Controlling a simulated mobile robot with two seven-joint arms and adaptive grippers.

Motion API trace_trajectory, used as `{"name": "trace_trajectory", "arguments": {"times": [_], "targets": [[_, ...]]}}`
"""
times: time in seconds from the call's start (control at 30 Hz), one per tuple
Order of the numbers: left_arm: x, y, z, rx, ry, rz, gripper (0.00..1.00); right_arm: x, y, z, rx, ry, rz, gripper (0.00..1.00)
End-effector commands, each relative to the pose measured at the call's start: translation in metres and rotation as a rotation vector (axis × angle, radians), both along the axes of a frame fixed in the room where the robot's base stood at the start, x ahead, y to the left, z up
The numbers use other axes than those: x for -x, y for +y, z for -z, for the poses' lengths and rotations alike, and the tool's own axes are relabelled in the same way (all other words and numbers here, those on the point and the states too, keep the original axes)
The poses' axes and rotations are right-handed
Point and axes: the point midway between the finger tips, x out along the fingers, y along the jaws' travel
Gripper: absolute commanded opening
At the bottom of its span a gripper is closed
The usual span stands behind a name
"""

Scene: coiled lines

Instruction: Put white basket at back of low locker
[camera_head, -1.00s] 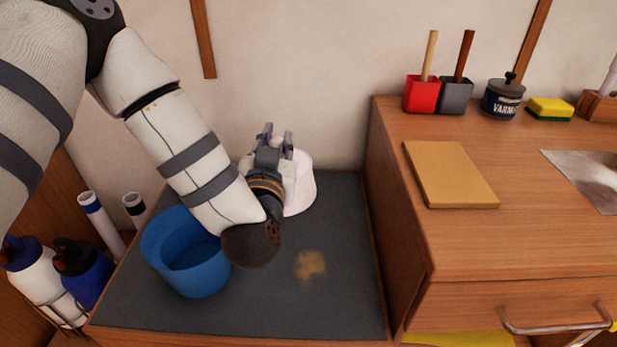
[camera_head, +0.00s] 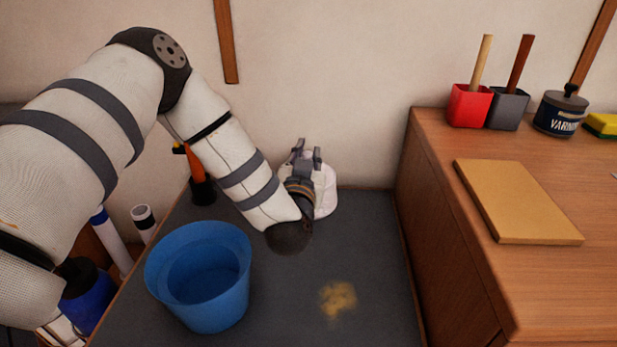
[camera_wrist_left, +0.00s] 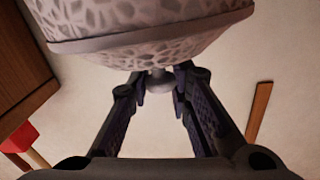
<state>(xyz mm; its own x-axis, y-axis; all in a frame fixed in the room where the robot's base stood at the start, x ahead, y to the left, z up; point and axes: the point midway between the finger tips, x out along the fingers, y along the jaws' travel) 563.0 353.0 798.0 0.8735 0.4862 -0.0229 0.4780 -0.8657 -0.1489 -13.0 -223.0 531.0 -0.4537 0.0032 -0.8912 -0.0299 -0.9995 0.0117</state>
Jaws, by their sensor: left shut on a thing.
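The white basket (camera_head: 327,188) is at the back of the low locker (camera_head: 285,290), near the wall, partly hidden behind my left gripper. In the left wrist view the basket (camera_wrist_left: 150,35) fills the top, with a patterned side and a plain rim. My left gripper (camera_head: 307,156) is at the basket's left side in the head view. In the wrist view its fingers (camera_wrist_left: 158,78) close in at the basket's edge, around a small part of it. I cannot tell whether the basket touches the locker top. My right gripper is not in view.
A blue bucket (camera_head: 200,285) stands at the locker's front left. An orange-handled tool (camera_head: 198,180) stands behind it. A yellowish stain (camera_head: 338,299) marks the grey top. A taller wooden cabinet (camera_head: 450,270) walls off the right, carrying a board (camera_head: 517,200) and red pot (camera_head: 468,106).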

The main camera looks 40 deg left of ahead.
Motion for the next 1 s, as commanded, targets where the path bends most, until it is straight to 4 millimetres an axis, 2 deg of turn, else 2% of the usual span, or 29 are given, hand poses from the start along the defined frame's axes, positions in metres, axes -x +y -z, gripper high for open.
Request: {"name": "trace_trajectory", "arguments": {"times": [0.03,0.23,0.33,0.4,0.73,0.77,0.8,0.83,1.0], "targets": [[-0.004,0.004,0.011,0.000,0.003,-0.001,0.00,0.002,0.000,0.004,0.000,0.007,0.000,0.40],[-0.014,0.015,0.026,0.000,0.001,-0.001,0.00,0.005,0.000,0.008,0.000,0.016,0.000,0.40],[-0.014,0.014,0.049,0.002,0.003,0.002,0.00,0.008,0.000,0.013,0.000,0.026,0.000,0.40],[-0.014,0.014,0.056,0.002,0.001,0.002,0.00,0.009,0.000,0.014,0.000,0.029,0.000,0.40],[-0.014,0.014,0.057,0.001,-0.002,0.001,0.00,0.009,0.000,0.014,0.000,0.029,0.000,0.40],[-0.014,0.014,0.057,0.001,-0.002,0.001,0.25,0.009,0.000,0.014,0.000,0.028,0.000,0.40],[-0.014,0.014,0.056,0.001,-0.002,0.001,0.34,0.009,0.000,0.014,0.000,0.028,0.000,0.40],[-0.014,0.014,0.056,0.001,-0.002,0.001,0.39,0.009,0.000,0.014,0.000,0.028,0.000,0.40],[-0.014,0.014,0.056,0.002,-0.002,0.001,0.39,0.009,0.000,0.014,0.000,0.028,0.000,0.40]]}}
